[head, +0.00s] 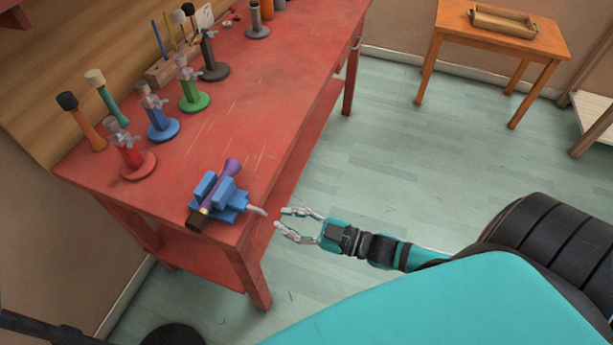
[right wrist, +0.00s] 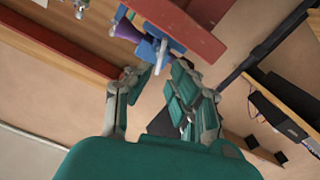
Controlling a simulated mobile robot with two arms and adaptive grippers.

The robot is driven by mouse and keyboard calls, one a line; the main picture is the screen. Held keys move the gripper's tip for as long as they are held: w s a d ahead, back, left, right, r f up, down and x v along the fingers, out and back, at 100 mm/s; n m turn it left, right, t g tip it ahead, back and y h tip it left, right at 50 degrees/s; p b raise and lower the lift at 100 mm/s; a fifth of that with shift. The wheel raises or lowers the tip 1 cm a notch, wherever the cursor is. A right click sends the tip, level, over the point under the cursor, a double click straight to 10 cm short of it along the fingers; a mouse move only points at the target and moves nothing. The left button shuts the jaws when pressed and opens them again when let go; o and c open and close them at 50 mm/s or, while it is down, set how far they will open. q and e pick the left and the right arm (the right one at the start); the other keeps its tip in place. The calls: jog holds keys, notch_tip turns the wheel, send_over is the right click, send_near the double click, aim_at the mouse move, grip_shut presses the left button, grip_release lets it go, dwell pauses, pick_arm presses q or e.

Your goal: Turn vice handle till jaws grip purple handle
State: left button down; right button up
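The blue vice (head: 233,201) sits at the near corner of the red workbench (head: 235,110). A tool with a purple handle (head: 231,167) and a brown end (head: 198,222) lies between its jaws; I cannot tell whether they touch it. The pale vice handle (head: 257,210) sticks out past the bench edge. My right gripper (head: 281,218) is open and empty, just right of the vice handle and apart from it. In the right wrist view the vice handle (right wrist: 161,55) shows beyond the open fingers (right wrist: 160,72), with the purple handle (right wrist: 127,31) to its left. My left gripper is not in view.
Red, blue and green stands (head: 163,127) and upright mallets (head: 105,97) line the back of the bench. An orange table with a wooden tray (head: 503,21) stands far right. The floor right of the bench is clear.

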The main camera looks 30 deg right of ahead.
jog(key=v, duration=0.5)
dwell(0.4)
jog(key=s+d+f+m+g+h, duration=0.1)
jog(key=d+f+m+h, duration=0.15)
jog(key=f, duration=0.55)
jog(key=s+d+f+m+g+h, duration=0.1)
jog(key=d+f+h, duration=0.25)
jog(key=f, duration=0.55)
jog(key=s+d+f+m+g+h, duration=0.1)
jog(key=d+f+m+g+h, duration=0.15)
jog(key=f, duration=0.55)
jog(key=s+f+m+g+h, duration=0.15)
jog(key=s+f+g, duration=0.35)
jog(key=s+f, duration=0.85)
jog(key=s+a+f+g, duration=0.2)
jog(key=s+a+f, duration=0.1)
jog(key=s, duration=0.2)
jog(key=s+a+f+g+h, duration=0.1)
jog(key=s+a+f, duration=0.1)
jog(key=s, duration=0.4)
jog(key=shift+s+a+f+m+g, duration=0.3)
jog(key=shift+a+f+m+g, duration=0.05)
jog(key=shift+a+m, duration=0.1)
